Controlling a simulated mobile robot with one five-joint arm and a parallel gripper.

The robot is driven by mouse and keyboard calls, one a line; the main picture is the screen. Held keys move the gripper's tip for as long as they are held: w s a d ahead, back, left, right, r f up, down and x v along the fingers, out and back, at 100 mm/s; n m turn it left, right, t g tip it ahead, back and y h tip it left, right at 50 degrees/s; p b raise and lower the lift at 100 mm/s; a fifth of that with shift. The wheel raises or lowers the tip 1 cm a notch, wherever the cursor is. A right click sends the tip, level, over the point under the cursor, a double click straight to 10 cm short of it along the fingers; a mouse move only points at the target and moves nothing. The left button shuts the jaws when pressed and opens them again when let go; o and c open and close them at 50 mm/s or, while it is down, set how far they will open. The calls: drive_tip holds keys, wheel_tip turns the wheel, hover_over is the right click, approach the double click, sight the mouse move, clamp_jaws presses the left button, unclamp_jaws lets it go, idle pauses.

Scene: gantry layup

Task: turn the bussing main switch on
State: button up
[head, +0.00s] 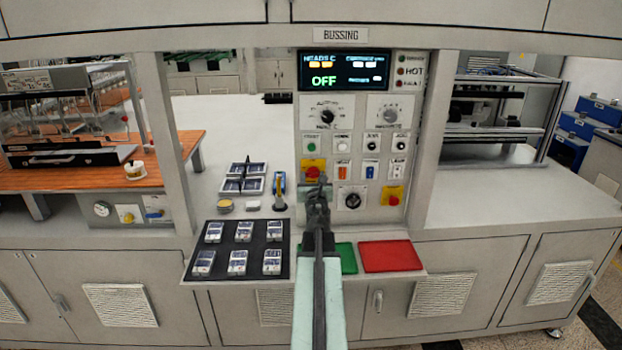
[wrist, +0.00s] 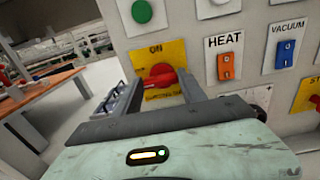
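The bussing main switch (head: 312,172) is a red rotary knob on a yellow plate, at the lower left of the panel's controls. In the wrist view the red knob (wrist: 160,76) has "ON" printed above it, and its handle lies roughly sideways. The lower lettering is partly hidden. My gripper (head: 317,188) is in front of the panel, just below the knob in the head view. In the wrist view my gripper (wrist: 154,82) is open, with one finger to each side of the knob. I cannot tell whether they touch it. The display (head: 343,70) reads "OFF".
An orange heat rocker (wrist: 226,66) and a blue vacuum rocker (wrist: 285,52) are right of the knob. A green button (wrist: 142,11) is above. A red stop button (head: 393,199) sits lower right. A black tray (head: 237,232) of small parts lies left of my arm.

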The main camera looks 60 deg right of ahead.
drive_tip(key=shift+w, duration=0.1)
drive_tip(key=c, duration=0.6)
drive_tip(key=shift+c, duration=0.2)
drive_tip(key=m, duration=0.7)
drive_tip(key=shift+s, duration=0.25)
drive_tip(key=m, duration=0.5)
drive_tip(key=shift+s+d+m, duration=0.1)
drive_tip(key=shift+m, duration=2.8)
